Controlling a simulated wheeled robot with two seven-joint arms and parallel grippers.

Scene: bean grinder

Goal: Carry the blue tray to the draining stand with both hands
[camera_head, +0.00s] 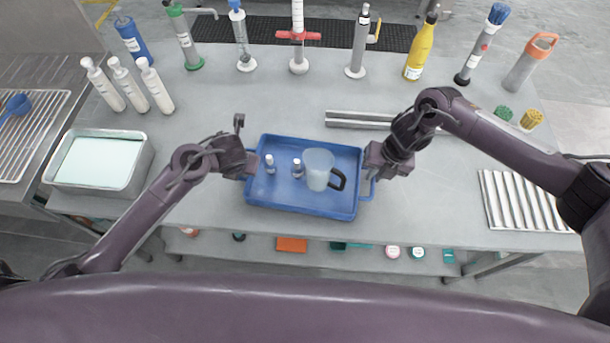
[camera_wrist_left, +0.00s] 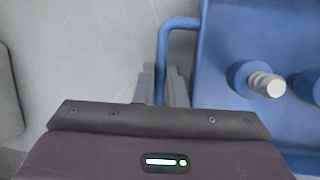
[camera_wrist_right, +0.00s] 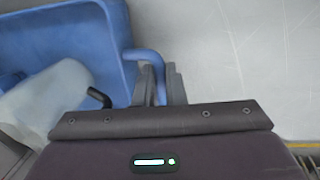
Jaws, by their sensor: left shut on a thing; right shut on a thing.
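The blue tray (camera_head: 300,208) is in the middle of the head view, over the front part of the grey table, and looks roughly level. I cannot tell whether it touches the table. It holds a clear jug (camera_head: 317,168) with a black handle and two small white-capped bottles (camera_head: 270,163) on blue bases. My left gripper (camera_head: 250,164) is shut on the tray's left handle, which shows in the left wrist view (camera_wrist_left: 163,60). My right gripper (camera_head: 371,177) is shut on the right handle, seen between the fingers in the right wrist view (camera_wrist_right: 155,62). I cannot tell which rack is the draining stand.
Two metal rails (camera_head: 360,120) lie just behind the tray. A ribbed metal rack (camera_head: 520,203) is at the right, and a wire rack (camera_head: 30,130) at the far left. A metal basin (camera_head: 100,185) stands left. Several bottles and cylinders line the back.

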